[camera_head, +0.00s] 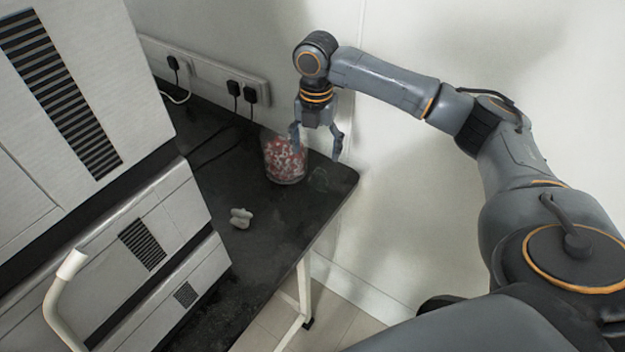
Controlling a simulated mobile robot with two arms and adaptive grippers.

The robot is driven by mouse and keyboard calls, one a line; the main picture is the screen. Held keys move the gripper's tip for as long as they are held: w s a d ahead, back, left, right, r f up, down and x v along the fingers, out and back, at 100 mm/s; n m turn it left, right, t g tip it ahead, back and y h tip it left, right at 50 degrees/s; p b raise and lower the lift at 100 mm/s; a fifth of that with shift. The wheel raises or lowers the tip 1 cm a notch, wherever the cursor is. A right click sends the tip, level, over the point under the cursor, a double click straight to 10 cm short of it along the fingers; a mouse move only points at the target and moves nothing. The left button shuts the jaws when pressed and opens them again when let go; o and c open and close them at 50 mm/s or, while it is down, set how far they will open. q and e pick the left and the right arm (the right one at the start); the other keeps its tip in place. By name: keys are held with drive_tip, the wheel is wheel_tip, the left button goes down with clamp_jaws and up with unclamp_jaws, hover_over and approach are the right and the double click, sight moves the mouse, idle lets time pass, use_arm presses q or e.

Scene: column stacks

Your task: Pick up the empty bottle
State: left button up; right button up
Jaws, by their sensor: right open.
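A faint, clear greenish object (318,180), which may be the empty bottle, is on the black table (270,250) near its far right corner. Its outline is too dim to tell its exact shape. A clear jar (284,163) filled with red and white pieces stands just to its left. My right gripper (317,146) is open and points down above the table. Its left finger is in front of or close beside the jar's upper rim, and its right finger hangs above the greenish object. I see nothing between the fingers. My left gripper is out of view.
A small pale grey object (241,217) lies on the table nearer to me. White cabinets with black vents (143,243) stand at the left. A wall socket strip (205,75) with plugs and cables runs behind the table. White wall is at the right.

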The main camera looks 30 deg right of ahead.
sight(318, 171)
drive_tip(key=f, duration=0.5)
drive_tip(key=shift+s, duration=0.3)
drive_tip(key=f, duration=0.3)
drive_tip(key=shift+d, duration=0.2)
wheel_tip(318, 171, down, 2)
drive_tip(key=shift+d+f+p, duration=0.1)
drive_tip(key=shift+f+p, duration=0.15)
drive_tip(key=shift+p, duration=0.15)
drive_tip(key=shift+f, duration=0.5)
drive_tip(key=c, duration=1)
drive_tip(key=shift+c, duration=1.3)
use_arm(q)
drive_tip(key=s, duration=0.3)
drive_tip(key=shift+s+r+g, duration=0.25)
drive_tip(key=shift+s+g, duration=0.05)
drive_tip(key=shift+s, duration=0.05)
